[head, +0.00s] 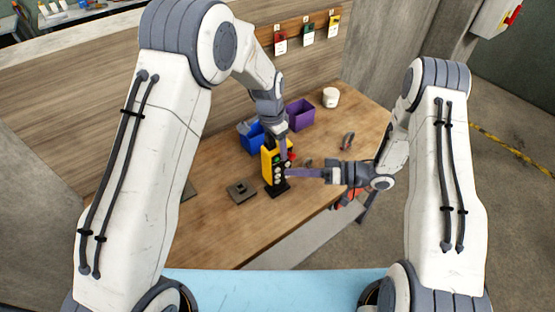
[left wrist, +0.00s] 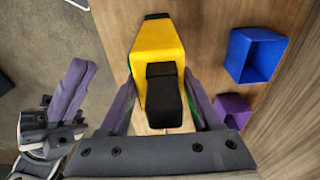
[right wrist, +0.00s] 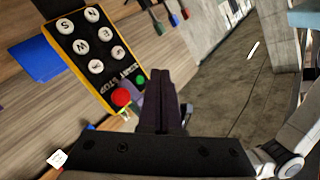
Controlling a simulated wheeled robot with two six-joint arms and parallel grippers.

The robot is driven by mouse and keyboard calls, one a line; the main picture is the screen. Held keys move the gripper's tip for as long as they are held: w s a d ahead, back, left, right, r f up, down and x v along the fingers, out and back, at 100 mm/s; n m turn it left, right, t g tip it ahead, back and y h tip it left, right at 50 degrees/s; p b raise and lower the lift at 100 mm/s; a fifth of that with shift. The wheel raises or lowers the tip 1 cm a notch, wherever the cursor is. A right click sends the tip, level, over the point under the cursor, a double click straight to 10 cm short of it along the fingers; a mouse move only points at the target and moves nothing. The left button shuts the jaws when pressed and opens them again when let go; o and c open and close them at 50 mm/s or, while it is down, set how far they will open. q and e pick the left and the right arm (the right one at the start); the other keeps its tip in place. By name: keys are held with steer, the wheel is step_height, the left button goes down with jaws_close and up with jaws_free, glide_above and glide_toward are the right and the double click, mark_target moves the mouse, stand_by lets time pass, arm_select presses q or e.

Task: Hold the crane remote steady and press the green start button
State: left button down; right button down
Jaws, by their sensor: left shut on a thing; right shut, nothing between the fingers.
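The yellow and black crane remote (head: 267,164) stands on the wooden table. My left gripper (left wrist: 160,92) is shut on it from above, with purple fingers on both sides of its yellow body (left wrist: 157,48). In the right wrist view, the remote's black face (right wrist: 85,35) shows white lettered buttons, a red stop button (right wrist: 121,97) and the green start button (right wrist: 140,79). My right gripper (right wrist: 161,74) is shut and empty in front of that face. Its tips appear just right of the green button in that view; I cannot tell whether they touch the remote.
A blue bin (head: 247,136) and a purple bin (head: 300,114) stand behind the remote. A white tub (head: 330,97) is at the far right of the table. A flat dark grey piece (head: 241,190) lies left of the remote.

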steer(key=shift+s+d, duration=0.8)
steer(key=shift+s, duration=0.3)
arm_select(q)
steer(key=shift+r, duration=0.1)
jaws_free()
steer(key=r, duration=0.8)
steer(key=a+r, duration=0.1)
steer(key=r, duration=0.2)
steer(key=shift+s+a+r, duration=0.1)
steer(key=shift+s+r, duration=0.3)
